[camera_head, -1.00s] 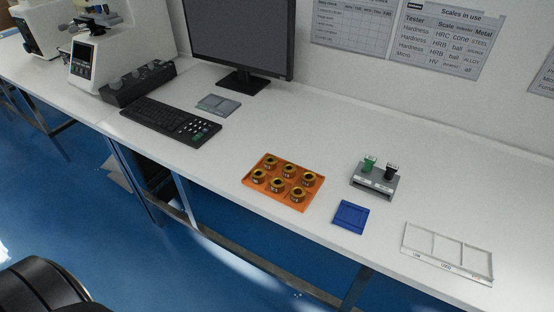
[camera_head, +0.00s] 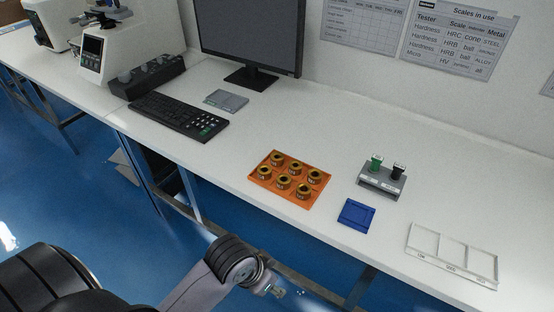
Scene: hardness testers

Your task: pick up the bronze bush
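Several bronze bushes, ring-shaped with dark openings, stand upright in two rows in an orange tray (camera_head: 262,186) on the white bench. One bush (camera_head: 284,182) is in the front row and another bush (camera_head: 296,167) is in the back row. None is held. My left arm comes in from the lower left, over the floor in front of the bench, and is apart from the tray. My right gripper is out of view.
A blue square tray (camera_head: 356,214), a grey stand (camera_head: 381,179) with green and black handled pieces, and a white three-compartment tray (camera_head: 452,256) lie to the right. A keyboard (camera_head: 178,115), grey pad (camera_head: 226,100) and monitor (camera_head: 250,38) are to the left. Bench behind the orange tray is clear.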

